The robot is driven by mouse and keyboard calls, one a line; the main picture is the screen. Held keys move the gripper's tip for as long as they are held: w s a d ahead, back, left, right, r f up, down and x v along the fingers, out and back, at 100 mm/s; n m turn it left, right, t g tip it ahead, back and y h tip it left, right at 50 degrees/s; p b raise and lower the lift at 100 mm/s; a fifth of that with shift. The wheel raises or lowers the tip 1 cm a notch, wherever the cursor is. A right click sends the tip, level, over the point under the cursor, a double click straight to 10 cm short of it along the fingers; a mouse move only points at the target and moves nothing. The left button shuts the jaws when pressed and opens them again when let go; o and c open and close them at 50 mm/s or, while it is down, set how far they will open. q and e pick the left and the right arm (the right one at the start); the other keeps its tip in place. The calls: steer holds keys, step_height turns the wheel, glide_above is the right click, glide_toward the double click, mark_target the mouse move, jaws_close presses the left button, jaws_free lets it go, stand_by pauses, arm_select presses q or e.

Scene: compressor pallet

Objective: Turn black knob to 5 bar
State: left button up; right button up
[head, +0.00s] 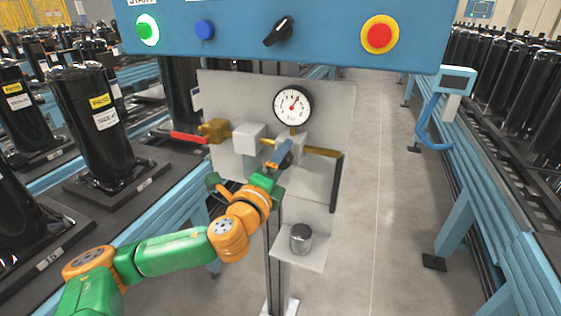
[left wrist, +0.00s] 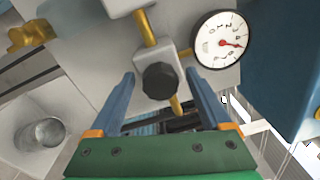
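The black knob (left wrist: 161,80) is in the middle of the left wrist view, on a light grey block of the brass pipe line. In the head view it is mostly hidden behind my left gripper (head: 279,156). In the left wrist view, my left gripper (left wrist: 160,74) is open. Its blue fingers stand on either side of the knob, with gaps visible between them and it. The round white pressure gauge (head: 293,106) is above the knob in the head view and also shows in the left wrist view (left wrist: 222,42). Its red needle shows, but the numbers are too small to read.
A blue panel (head: 340,52) with a green button, a blue button, a black selector and a red button hangs above. A red-handled valve (head: 189,137) is left of the knob. A metal cup (head: 301,237) stands on the small shelf below. Black compressors line both sides.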

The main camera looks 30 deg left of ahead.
arm_select(q)
steer(key=shift+f+b+v, duration=0.25)
steer(key=shift+b+v, duration=0.35)
steer(key=shift+v, duration=0.45)
steer(key=p+v, duration=0.1)
steer(key=p, duration=0.1)
steer(key=p+v, duration=0.4)
steer(key=shift+r+p, duration=0.25)
steer(key=shift+p, duration=0.1)
steer(key=shift+a, duration=0.1)
